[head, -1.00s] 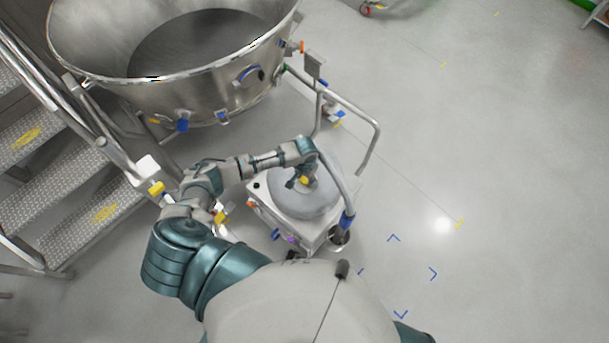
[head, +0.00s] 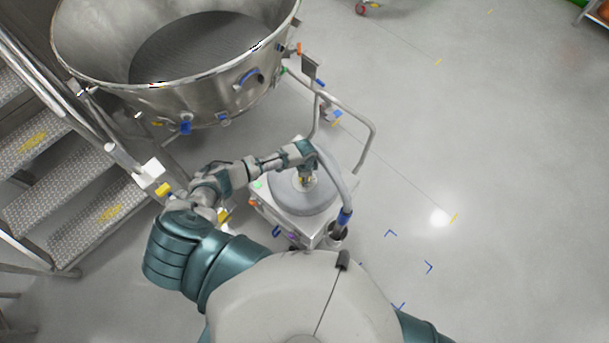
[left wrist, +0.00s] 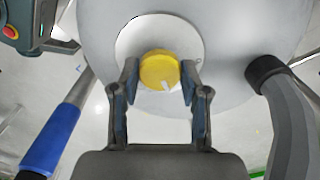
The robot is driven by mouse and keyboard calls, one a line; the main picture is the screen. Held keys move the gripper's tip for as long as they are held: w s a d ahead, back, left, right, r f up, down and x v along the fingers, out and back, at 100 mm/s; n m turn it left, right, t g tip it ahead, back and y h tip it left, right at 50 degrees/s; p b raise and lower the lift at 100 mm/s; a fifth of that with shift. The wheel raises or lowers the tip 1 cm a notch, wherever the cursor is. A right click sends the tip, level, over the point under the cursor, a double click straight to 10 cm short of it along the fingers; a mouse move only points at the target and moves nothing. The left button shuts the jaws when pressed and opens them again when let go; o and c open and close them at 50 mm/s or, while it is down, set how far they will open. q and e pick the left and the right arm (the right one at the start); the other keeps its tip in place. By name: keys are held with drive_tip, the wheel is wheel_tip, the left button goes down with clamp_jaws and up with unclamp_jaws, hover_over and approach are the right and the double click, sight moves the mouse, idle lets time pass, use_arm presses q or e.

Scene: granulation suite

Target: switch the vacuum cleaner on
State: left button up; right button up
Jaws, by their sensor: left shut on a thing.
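The vacuum cleaner (head: 285,212) is a pale, boxy wheeled unit with a round grey top, below the steel vessel in the head view. A yellow round knob (left wrist: 158,68) with a white pointer mark sits on a white disc on that top. My left gripper (left wrist: 160,82) is shut on the knob, one finger at each side of it; in the head view it is above the grey top (head: 307,180). A green lit patch (head: 257,184) shows on the unit's left corner. A red button (left wrist: 10,32) shows in the left wrist view. My right gripper is not in view.
A large steel vessel (head: 215,95) stands behind the cleaner. Metal stairs (head: 45,165) are at left. A grey hose (head: 335,178) with a blue cuff arches at the cleaner's right side, near a push handle (head: 370,145).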

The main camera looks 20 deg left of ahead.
use_arm(q)
drive_tip(key=m, duration=0.5)
drive_tip(key=shift+a+m, duration=0.1)
drive_tip(key=shift+m, duration=0.2)
idle(0.4)
drive_tip(key=o, duration=1.1)
drive_tip(key=shift+o, duration=0.2)
drive_tip(key=shift+r, duration=0.1)
wheel_tip(320, 180, up, 12)
drive_tip(key=shift+f, duration=0.2)
